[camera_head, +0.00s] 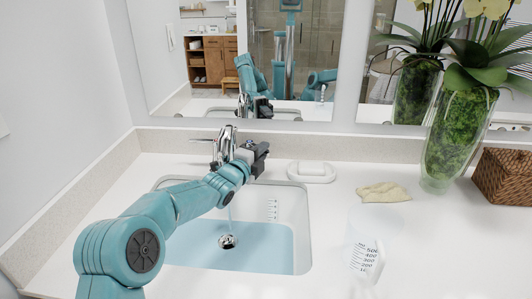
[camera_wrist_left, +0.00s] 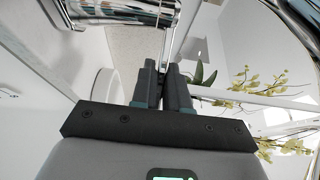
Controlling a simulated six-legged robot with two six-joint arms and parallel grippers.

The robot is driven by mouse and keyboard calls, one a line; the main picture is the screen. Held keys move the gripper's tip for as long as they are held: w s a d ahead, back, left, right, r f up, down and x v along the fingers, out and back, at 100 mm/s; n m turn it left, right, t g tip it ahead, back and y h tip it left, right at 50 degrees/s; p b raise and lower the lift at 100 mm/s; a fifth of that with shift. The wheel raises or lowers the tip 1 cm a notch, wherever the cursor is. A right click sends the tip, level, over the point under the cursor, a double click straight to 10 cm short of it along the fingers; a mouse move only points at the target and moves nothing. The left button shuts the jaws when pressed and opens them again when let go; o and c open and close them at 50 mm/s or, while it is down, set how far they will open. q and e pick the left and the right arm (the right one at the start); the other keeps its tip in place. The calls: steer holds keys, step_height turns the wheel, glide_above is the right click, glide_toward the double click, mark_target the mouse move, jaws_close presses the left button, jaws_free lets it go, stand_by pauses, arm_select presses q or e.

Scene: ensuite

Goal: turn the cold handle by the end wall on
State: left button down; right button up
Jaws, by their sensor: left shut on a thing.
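The chrome faucet (camera_head: 227,141) stands at the back of the sink, and a lever (camera_head: 201,139) sticks out on its left, toward the left wall. My left gripper (camera_head: 257,151) is at the right side of the faucet. In the left wrist view its fingers (camera_wrist_left: 164,78) are closed together around a thin metal piece that looks like a faucet handle; the fingers hide much of it. Chrome faucet parts (camera_wrist_left: 125,12) show above the fingers. A thin stream of water (camera_head: 230,214) falls into the basin. My right gripper is not directly in view.
The sink basin (camera_head: 300,228) holds bluish water over the drain (camera_head: 228,241). A soap dish (camera_head: 311,172), a folded cloth (camera_head: 383,192), a clear measuring jug (camera_head: 364,256), a plant vase (camera_head: 452,140) and a wicker basket (camera_head: 503,176) stand to the right. A mirror is behind.

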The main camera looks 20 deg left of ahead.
arm_select(q)
steer(key=shift+a+r, duration=0.1)
steer(key=shift+r, duration=0.05)
steer(key=c, duration=1.2)
jaws_free()
steer(key=shift+s+a+f, duration=0.1)
steer(key=shift+s+f, duration=0.1)
steer(key=shift+s, duration=0.25)
steer(key=b+v, duration=0.3)
steer(key=v, duration=1.2)
steer(key=shift+s+r, duration=0.1)
steer(key=shift+s, duration=0.1)
